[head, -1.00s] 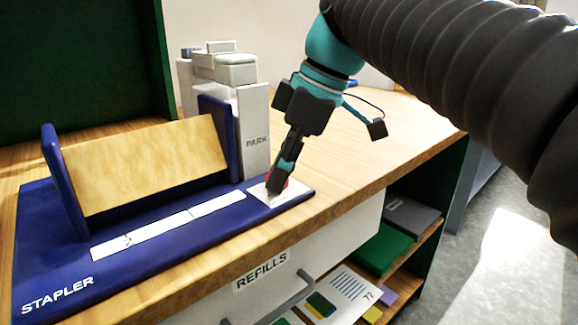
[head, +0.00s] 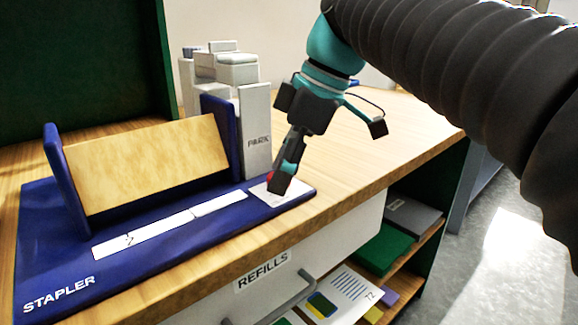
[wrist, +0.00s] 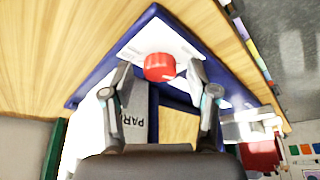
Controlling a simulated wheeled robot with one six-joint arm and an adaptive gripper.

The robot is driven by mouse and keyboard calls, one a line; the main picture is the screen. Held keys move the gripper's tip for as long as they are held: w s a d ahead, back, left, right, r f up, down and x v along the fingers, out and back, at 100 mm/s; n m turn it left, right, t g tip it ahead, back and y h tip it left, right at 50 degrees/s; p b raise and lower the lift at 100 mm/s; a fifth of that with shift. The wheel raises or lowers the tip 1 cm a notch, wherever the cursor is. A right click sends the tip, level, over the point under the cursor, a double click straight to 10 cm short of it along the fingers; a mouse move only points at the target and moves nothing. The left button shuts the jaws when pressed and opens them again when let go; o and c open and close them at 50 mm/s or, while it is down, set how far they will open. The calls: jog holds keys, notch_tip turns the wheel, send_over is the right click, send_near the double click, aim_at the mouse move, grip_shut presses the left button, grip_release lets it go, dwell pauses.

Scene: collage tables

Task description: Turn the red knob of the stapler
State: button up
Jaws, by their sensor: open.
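The stapler (head: 60,250) is a dark blue base with white label strips and a tilted tan board (head: 150,165) between blue side plates. Its red knob (wrist: 159,67) sits on a white plate (wrist: 140,42) at the base's corner in the wrist view. In the head view the knob is mostly hidden, with a bit of red (head: 271,176) beside the fingers. My gripper (head: 279,186) is over the white plate at the right end of the base. In the wrist view my gripper (wrist: 159,75) is open, its fingertips on either side of the knob with gaps visible.
A grey stapler arm marked PARK (head: 255,135) stands behind the base, left of my gripper. A drawer labelled REFILLS (head: 262,272) with a grey handle is below the table edge. The wooden tabletop (head: 350,140) right of my gripper is clear.

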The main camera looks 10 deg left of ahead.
jog(key=shift+r, duration=0.1)
jog(key=v, duration=1.1)
jog(key=shift+d+r, duration=0.25)
jog(key=shift+r, duration=0.1)
